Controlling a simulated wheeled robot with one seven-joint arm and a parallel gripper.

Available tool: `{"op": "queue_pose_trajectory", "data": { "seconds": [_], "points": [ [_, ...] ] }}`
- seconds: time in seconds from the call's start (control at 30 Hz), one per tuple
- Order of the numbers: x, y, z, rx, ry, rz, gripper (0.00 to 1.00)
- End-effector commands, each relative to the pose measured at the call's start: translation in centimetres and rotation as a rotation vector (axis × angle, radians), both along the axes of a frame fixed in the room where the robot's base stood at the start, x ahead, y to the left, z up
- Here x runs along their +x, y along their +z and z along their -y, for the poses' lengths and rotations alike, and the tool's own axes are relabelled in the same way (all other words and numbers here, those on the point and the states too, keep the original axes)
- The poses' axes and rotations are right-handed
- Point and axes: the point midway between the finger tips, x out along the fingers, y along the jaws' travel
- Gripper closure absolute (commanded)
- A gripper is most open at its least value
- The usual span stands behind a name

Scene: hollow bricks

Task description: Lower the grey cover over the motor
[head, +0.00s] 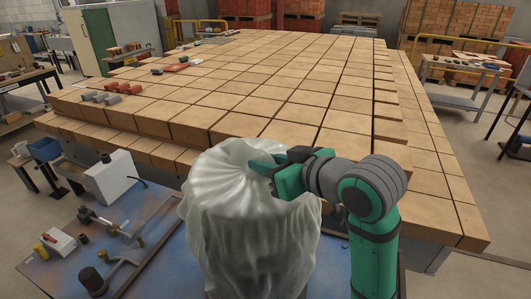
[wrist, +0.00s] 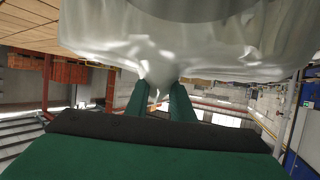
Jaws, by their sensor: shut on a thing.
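The grey cover (head: 245,215) is a pale, slightly see-through sheet with many folds. In the head view it hangs over a tall round shape at the front of the blue bench, with gathered creases on its top. My gripper (head: 268,170) is at the upper right of the cover. In the wrist view, my gripper's two green fingers (wrist: 160,95) are shut on a pinched fold of the cover (wrist: 230,50), which spreads across the top. The motor is not plainly visible; the cover hides whatever is under it.
A large platform of tan bricks (head: 290,90) fills the middle behind the cover. On the blue bench (head: 60,270), left of the cover, stand a white box (head: 112,178) and metal fittings (head: 115,225). A side table (head: 465,66) stands at the right.

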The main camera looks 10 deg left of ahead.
Motion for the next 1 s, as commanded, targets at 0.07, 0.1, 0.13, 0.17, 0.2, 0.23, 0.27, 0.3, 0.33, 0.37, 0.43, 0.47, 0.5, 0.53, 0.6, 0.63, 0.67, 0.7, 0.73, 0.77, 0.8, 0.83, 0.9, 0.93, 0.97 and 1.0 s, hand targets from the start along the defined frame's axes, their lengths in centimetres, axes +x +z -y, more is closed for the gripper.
{"op": "queue_pose_trajectory", "data": {
  "seconds": [0.07,0.1,0.13,0.17,0.2,0.23,0.27,0.3,0.33,0.37,0.43,0.47,0.5,0.53,0.6,0.63,0.67,0.7,0.73,0.77,0.8,0.83,0.9,0.93,0.97,1.0],
  "points": [
    [0.0,-0.7,0.0,0.002,-0.001,-0.001,1.0],
    [0.0,-1.1,0.0,0.002,-0.001,-0.001,1.0],
    [0.0,-1.3,0.0,0.002,0.001,0.0,1.0],
    [0.0,-1.5,0.0,0.002,0.0,-0.001,1.0],
    [0.0,-1.9,0.0,0.003,0.0,-0.002,1.0],
    [0.0,-2.2,0.0,0.003,0.0,-0.002,1.0],
    [0.0,-2.4,0.0,0.003,0.0,-0.002,1.0],
    [0.0,-2.7,0.0,0.002,0.0,-0.001,1.0],
    [0.0,-3.0,0.0,0.002,0.0,-0.001,1.0],
    [0.0,-3.3,0.0,0.002,0.0,-0.001,1.0],
    [0.0,-3.8,0.0,0.001,-0.001,-0.001,1.0],
    [0.0,-4.1,0.0,0.001,0.0,-0.002,1.0],
    [0.0,-4.5,0.0,0.001,0.0,-0.002,1.0],
    [0.0,-4.7,0.0,0.001,0.001,-0.001,1.0],
    [0.0,-5.3,0.0,0.002,0.001,-0.002,1.0],
    [0.0,-5.6,0.0,0.002,0.001,-0.002,1.0],
    [0.0,-5.8,0.0,0.001,0.0,-0.002,1.0],
    [0.0,-6.1,0.0,0.001,0.001,-0.001,1.0],
    [0.0,-6.4,0.0,0.002,0.0,-0.001,1.0],
    [0.0,-6.7,0.0,0.002,0.0,-0.001,1.0],
    [0.0,-7.0,0.0,0.003,0.0,-0.002,1.0],
    [0.0,-7.2,0.0,0.002,0.0,-0.001,1.0],
    [0.0,-7.9,0.0,0.002,0.0,-0.001,1.0],
    [0.0,-8.1,0.0,0.003,0.0,-0.002,1.0],
    [0.0,-8.3,0.0,0.003,0.0,-0.002,1.0],
    [0.0,-8.7,0.0,0.002,0.0,-0.001,1.0]
  ]
}}
